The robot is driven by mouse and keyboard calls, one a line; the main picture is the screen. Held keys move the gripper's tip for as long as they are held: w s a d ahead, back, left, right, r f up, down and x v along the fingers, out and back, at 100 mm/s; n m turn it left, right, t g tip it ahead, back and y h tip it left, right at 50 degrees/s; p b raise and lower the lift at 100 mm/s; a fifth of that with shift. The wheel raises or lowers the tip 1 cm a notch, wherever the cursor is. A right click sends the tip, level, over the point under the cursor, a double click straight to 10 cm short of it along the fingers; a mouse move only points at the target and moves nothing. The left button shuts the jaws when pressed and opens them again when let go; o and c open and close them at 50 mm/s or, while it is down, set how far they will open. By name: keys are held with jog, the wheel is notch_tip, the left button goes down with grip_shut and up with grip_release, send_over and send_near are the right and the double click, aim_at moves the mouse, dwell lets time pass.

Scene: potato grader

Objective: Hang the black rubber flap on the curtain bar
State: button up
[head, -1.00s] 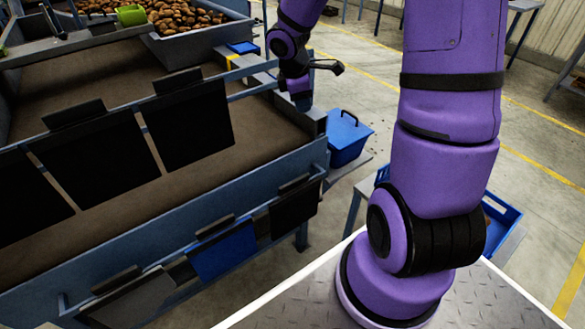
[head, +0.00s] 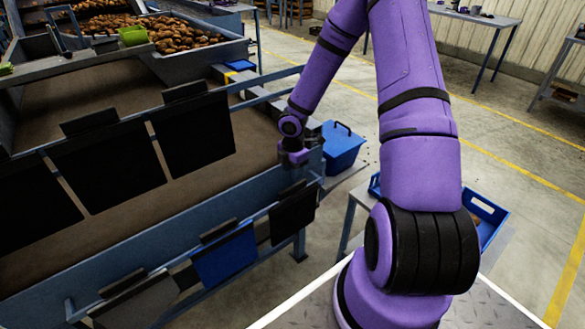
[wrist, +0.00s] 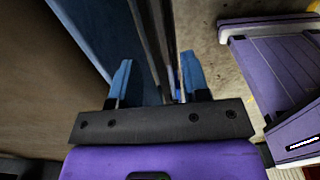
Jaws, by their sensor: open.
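A black rubber flap (head: 292,215) hangs by its top strip on the low front rail, at the right end of the row. The blue curtain bar (head: 267,81) runs above the belt with several black flaps (head: 196,134) on it; its right end is bare. My gripper (wrist: 157,72) is open, with its two blue fingers apart and pointing down. In the head view my wrist (head: 292,157) is above the low-rail black flap, and the fingertips are hard to see. Dark upright edges show between and beyond the fingers in the wrist view; I cannot tell which is the flap.
A blue flap (head: 225,257) and a grey flap (head: 135,303) hang left on the same low rail. The grader's blue side wall (head: 150,240) is close to my gripper. A blue lidded box (head: 341,148) stands to the right. Potatoes (head: 180,36) lie in a tray at the back.

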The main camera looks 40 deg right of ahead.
aim_at(293, 186)
jog(key=shift+f, duration=4.55)
grip_shut()
jog(key=shift+r, duration=2.1)
jog(key=s, duration=1)
jog(key=shift+d, duration=0.15)
